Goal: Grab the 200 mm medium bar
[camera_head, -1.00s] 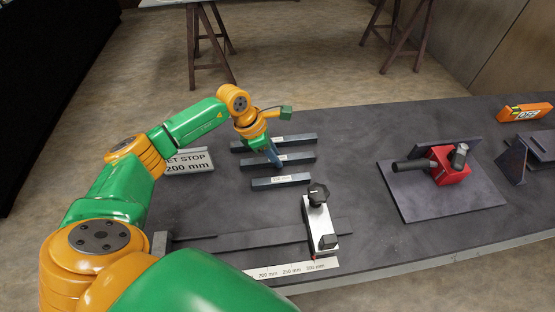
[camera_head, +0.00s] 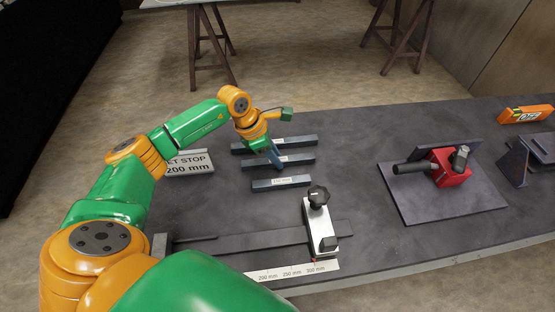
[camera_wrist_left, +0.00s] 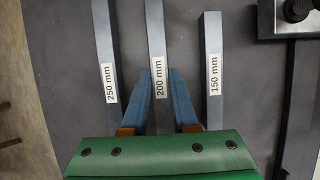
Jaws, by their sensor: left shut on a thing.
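Three dark steel bars lie side by side on the dark bench. The 200 mm bar (camera_head: 300,160) is the middle one, and its label shows in the left wrist view (camera_wrist_left: 157,50). My left gripper (camera_head: 277,163) reaches down over it, with its blue fingers (camera_wrist_left: 159,100) on either side of the bar and shut on it. The 250 mm bar (camera_head: 300,139) lies beyond it and the shorter 150 mm bar (camera_head: 281,183) lies nearer; they also show to the left (camera_wrist_left: 102,40) and right (camera_wrist_left: 212,100) in the wrist view. My right gripper is out of view.
A stop block with a black knob (camera_head: 320,220) stands on a rail by a millimetre scale (camera_head: 290,271). A "SET STOP 200 mm" sign (camera_head: 188,164) is left of the bars. A red clamp (camera_head: 447,167) sits on a plate at right.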

